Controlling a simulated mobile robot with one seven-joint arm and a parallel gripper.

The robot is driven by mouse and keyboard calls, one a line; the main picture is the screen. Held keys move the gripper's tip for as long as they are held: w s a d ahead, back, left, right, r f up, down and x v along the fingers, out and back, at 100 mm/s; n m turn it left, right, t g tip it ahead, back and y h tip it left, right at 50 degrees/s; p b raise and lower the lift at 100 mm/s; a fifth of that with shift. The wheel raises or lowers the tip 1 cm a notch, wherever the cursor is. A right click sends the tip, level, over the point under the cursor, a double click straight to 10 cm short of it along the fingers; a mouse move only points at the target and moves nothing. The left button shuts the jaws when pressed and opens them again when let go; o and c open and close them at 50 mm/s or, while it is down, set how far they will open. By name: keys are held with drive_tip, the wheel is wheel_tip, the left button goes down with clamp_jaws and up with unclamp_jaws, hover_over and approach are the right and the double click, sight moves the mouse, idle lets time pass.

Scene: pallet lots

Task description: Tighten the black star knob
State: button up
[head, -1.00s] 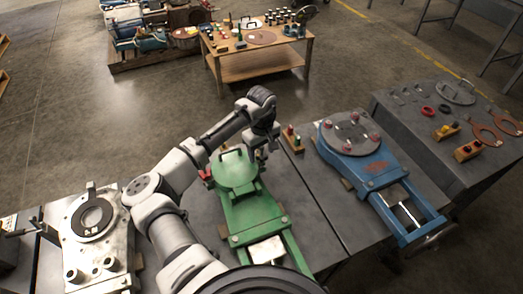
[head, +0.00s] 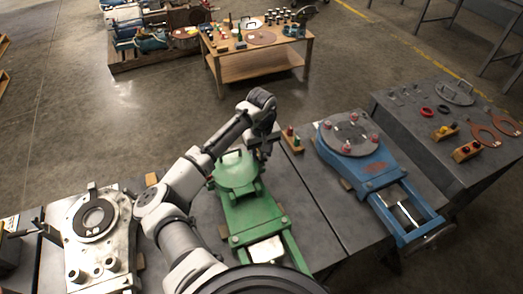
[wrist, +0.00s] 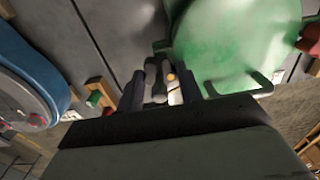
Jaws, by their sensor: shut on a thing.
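The green valve body (head: 240,175), with a round lid and a bar handle, lies on the grey bench; its lid fills the top right of the wrist view (wrist: 230,40). My gripper (head: 266,152) is low at the lid's right edge. In the wrist view my gripper's two dark fingers (wrist: 163,90) are shut on a small dark piece (wrist: 159,88) beside the lid, apparently the black star knob. Its lobes are mostly hidden between the fingers. A pale piece with an orange tip (wrist: 172,84) shows beside it.
A wooden block with red and green knobs (head: 292,140) stands just right of my gripper. A blue valve body (head: 375,170) lies further right, a pale metal one (head: 98,240) at left. A side table (head: 450,135) holds rings and small parts.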

drive_tip(key=m+p, duration=0.1)
drive_tip(key=m, duration=0.5)
drive_tip(key=shift+d, duration=0.1)
drive_tip(key=m, duration=0.6)
drive_tip(key=shift+m, duration=0.4)
drive_tip(key=o, duration=1)
wheel_tip(320, 180, up, 14)
drive_tip(key=p, duration=0.1)
drive_tip(key=shift+f, duration=0.1)
idle(0.4)
